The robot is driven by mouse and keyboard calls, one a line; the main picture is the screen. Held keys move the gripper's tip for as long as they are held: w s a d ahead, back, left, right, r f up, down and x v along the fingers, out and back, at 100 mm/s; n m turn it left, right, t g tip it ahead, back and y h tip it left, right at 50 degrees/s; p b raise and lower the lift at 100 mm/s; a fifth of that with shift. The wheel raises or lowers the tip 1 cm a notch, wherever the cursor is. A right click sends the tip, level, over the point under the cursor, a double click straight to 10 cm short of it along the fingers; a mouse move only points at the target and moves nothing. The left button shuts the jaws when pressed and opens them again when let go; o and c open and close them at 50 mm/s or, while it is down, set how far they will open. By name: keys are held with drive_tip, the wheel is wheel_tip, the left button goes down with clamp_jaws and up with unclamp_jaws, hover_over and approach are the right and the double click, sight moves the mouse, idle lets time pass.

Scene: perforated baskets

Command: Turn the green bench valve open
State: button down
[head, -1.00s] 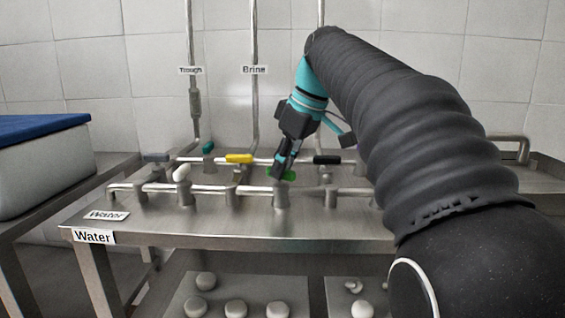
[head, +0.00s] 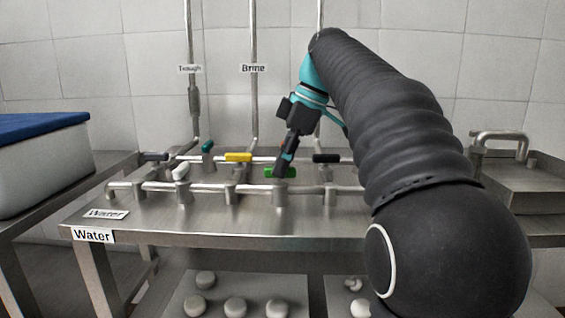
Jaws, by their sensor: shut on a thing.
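The green valve handle (head: 291,173) sits on the front pipe of the steel bench, above a metal valve body (head: 280,194). The part in view lies roughly level, sideways in the picture. My gripper (head: 281,172) comes down from above and is shut on the green handle, its dark fingers covering part of it. A darker teal-green handle (head: 207,146) stands tilted on the rear pipe to the left.
A yellow handle (head: 238,157), a black handle (head: 326,158), a grey handle (head: 154,156) and a white handle (head: 181,172) are close by on the pipes. Upright pipes labelled Trough (head: 190,69) and Brine (head: 253,68) rise behind.

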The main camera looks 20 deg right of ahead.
drive_tip(key=c, duration=1.1)
unclamp_jaws()
drive_tip(key=shift+r, duration=0.1)
drive_tip(key=shift+d+r, duration=0.1)
drive_tip(key=shift+r, duration=0.2)
drive_tip(key=shift+v, duration=1.1)
drive_tip(key=s+d, duration=0.1)
drive_tip(key=d, duration=0.2)
drive_tip(key=s+d, duration=0.1)
drive_tip(key=d, duration=0.3)
drive_tip(key=s+d, duration=0.1)
drive_tip(key=d, duration=0.3)
drive_tip(key=shift+s+d, duration=0.25)
drive_tip(key=shift+s, duration=0.05)
